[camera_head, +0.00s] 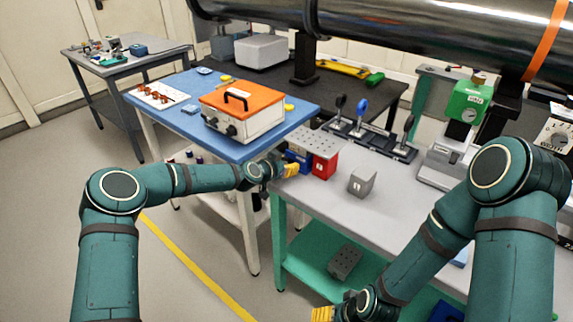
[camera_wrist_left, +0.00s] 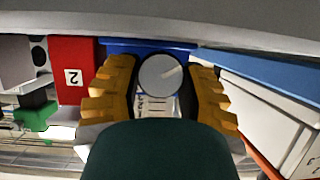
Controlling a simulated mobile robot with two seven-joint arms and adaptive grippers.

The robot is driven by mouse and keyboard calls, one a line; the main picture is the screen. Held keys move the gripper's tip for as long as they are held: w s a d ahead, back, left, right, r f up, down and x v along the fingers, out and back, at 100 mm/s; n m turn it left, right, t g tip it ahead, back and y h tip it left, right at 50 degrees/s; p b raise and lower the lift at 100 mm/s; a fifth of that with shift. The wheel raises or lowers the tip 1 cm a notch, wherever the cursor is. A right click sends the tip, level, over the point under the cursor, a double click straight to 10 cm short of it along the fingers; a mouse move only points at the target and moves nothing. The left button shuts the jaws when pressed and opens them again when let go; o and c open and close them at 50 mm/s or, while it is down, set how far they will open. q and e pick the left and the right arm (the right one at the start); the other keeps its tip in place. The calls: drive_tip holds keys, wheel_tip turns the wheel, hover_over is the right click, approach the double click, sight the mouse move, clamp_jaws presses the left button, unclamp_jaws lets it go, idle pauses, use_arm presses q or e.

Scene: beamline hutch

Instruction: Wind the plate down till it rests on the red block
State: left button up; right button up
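The grey perforated plate (camera_head: 316,141) sits on a blue lifting stage (camera_head: 298,163) at the left end of the grey bench. The red block (camera_head: 325,165) stands under the plate's near right part; I cannot tell whether they touch. In the left wrist view the red block (camera_wrist_left: 72,72) bears a "2", and the stage's round grey knob (camera_wrist_left: 160,75) shows its face. My left gripper (camera_head: 291,170) is at the stage's side, its yellow fingers (camera_wrist_left: 160,90) closed around the knob. My right gripper (camera_head: 322,313) is low at the bottom edge, partly cut off.
A grey block (camera_head: 361,184) stands on the bench right of the red block. Behind are several levers on a black base (camera_head: 368,139). An orange-lidded box (camera_head: 243,108) stands on the blue table to the left. A dark holed block (camera_head: 345,262) lies on the green lower shelf.

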use_arm(q)
drive_tip(key=n+g+h, duration=0.1)
drive_tip(key=n, duration=0.2)
drive_tip(key=shift+h, duration=0.4)
drive_tip(key=o, duration=1.2)
drive_tip(key=shift+s+a+r, duration=0.2)
drive_tip(key=shift+a, duration=0.2)
drive_tip(key=v, duration=1.1)
